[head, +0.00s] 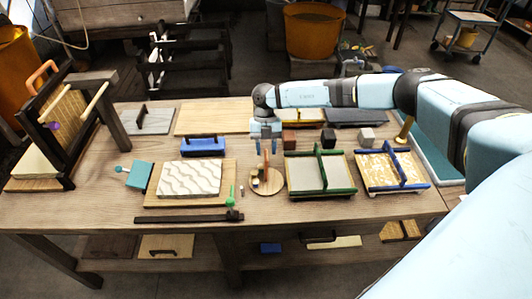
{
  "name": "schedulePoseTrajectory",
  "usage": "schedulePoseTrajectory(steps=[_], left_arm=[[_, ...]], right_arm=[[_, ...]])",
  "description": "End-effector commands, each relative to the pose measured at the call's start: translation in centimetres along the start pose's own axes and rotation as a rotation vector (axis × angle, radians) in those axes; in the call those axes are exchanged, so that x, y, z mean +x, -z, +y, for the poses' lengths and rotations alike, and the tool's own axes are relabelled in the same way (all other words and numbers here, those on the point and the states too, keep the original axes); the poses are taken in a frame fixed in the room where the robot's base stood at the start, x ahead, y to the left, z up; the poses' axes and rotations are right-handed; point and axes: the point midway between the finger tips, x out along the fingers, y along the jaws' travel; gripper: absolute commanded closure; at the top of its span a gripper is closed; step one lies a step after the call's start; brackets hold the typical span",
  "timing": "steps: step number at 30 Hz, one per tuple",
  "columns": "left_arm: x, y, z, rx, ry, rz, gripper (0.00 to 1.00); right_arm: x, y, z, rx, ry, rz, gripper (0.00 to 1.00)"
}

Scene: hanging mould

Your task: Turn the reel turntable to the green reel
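The turntable (270,190) is a small round wooden disc near the middle of the bench. Small brown and tan pieces stand on it; they are too small to tell which are reels, and I cannot make out a green one there. My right gripper (266,149) points down over the back of the disc, at the end of the arm from the right. Its two fingers look apart, with a brown upright piece below or between them; I cannot tell whether they touch it. My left gripper is not in view.
A green-topped piece (232,203) on a dark bar (190,219) stands left of the disc. A patterned white slab (190,180) lies further left, a green-railed frame (320,173) close right. A blue block (202,146) and dark cubes (328,138) are behind.

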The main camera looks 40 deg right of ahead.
Motion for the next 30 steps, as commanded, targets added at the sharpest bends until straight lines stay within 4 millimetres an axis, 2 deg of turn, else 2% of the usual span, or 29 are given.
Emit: schedulePoseTrajectory(steps=[6, 16, 17, 21, 30], left_arm=[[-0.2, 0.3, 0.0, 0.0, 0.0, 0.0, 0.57], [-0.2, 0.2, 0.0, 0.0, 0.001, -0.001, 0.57], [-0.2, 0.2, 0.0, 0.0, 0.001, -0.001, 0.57], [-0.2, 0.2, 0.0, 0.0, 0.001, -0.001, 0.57], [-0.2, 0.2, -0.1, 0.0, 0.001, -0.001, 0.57]], right_arm=[[2.2, 0.0, 0.0, 0.0, 0.001, 0.001, 0.62], [2.6, 0.0, 0.0, -0.001, -0.001, 0.0, 0.62], [2.6, 0.0, 0.0, -0.001, -0.001, 0.0, 0.66], [2.5, 0.0, 0.0, 0.0, -0.001, 0.0, 0.98], [2.5, 0.0, 0.0, -0.012, 0.005, 0.0, 1.0]])
